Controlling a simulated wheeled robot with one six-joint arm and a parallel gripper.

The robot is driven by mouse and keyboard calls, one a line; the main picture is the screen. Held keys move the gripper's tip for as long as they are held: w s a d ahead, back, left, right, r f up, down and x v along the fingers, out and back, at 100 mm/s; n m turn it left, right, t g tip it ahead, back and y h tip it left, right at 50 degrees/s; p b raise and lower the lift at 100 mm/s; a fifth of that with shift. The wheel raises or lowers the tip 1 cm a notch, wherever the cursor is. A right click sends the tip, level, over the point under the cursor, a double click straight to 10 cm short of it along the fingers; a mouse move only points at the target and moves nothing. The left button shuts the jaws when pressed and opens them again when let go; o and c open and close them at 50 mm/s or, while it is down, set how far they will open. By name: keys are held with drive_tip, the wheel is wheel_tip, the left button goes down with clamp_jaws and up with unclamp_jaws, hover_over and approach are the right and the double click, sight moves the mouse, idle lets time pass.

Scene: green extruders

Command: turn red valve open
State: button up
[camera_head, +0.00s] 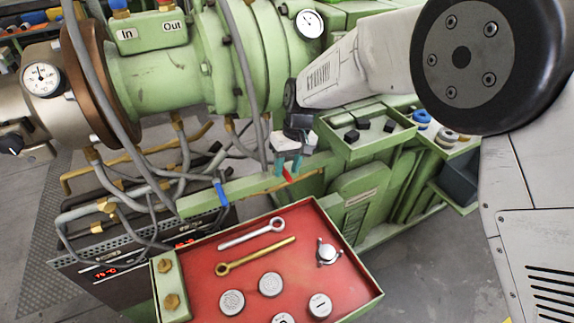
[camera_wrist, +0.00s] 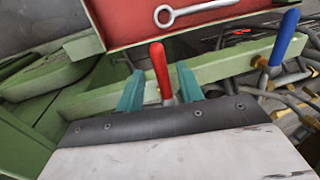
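The red valve handle (camera_wrist: 160,68) sits on the green beam (camera_wrist: 88,100) and stands across it in the wrist view. In the head view only a small red part of the handle (camera_head: 288,174) shows below my gripper. My gripper (camera_head: 287,166) has two teal fingers. In the wrist view my gripper (camera_wrist: 159,80) is open, one finger on each side of the red handle with visible gaps. The handle appears between the fingers, with its tip reaching past them in the picture. The depth between fingers and handle is hard to tell.
A red tray (camera_head: 210,283) with wrenches and round parts is just in front. Hoses (camera_head: 150,165) crowd the left. Green bins (camera_head: 368,143) stand at right.

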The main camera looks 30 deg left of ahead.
drive_tip(key=shift+r, duration=0.1)
wheel_tip(320, 180, up, 7)
drive_tip(key=w, duration=0.1)
drive_tip(key=shift+w+d+r, duration=0.15)
drive_tip(key=shift+d+r, duration=0.05)
drive_tip(key=shift+d, duration=0.2)
drive_tip(key=shift+d, duration=0.1)
drive_tip(key=s+d+r+m+h, duration=0.15)
drive_tip(key=d+r, duration=0.25)
drive_tip(key=d, duration=0.7)
drive_tip(key=s+d+r+m, duration=0.2)
drive_tip(key=s+d+r, duration=0.1)
drive_tip(key=d, duration=0.8)
drive_tip(key=s+d+r+m, duration=0.2)
drive_tip(key=s+d+r, duration=0.15)
drive_tip(key=d, duration=0.75)
drive_tip(key=s+d+r+m+t, duration=0.1)
drive_tip(key=s+d+r+m, duration=0.2)
drive_tip(key=s+d, duration=0.4)
drive_tip(key=s+d+r+m+t, duration=0.2)
drive_tip(key=s+d, duration=0.6)
drive_tip(key=d, duration=0.7)
drive_tip(key=shift+d+r+m, duration=0.35)
drive_tip(key=shift+r+m, duration=0.05)
drive_tip(key=shift+m, duration=0.15)
